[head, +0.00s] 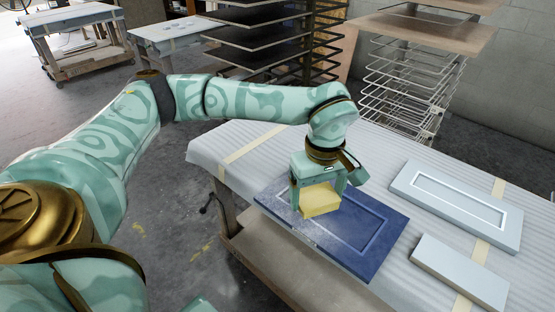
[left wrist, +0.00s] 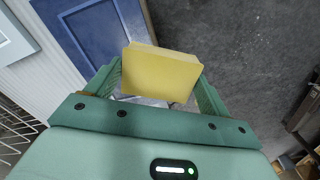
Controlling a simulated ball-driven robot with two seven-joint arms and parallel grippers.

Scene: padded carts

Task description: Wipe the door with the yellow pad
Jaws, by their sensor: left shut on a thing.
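The blue door (head: 365,236) is a panelled cabinet door lying flat on the padded cart (head: 240,165). Pale, dusty-looking marks show on its left part. My left gripper (head: 320,195) is shut on the yellow pad (head: 320,201) over the door's left part. In the left wrist view the yellow pad (left wrist: 160,75) sits between both fingers of the left gripper (left wrist: 160,88), with the blue door (left wrist: 85,35) beyond it. I cannot tell whether the pad touches the door. My right gripper is not in view.
A white panelled door (head: 455,205) and a plain pale board (head: 460,272) lie right of the blue door. A wire rack (head: 410,85) and a dark shelf rack (head: 265,45) stand behind the cart. Open grey floor (head: 185,240) lies to the left.

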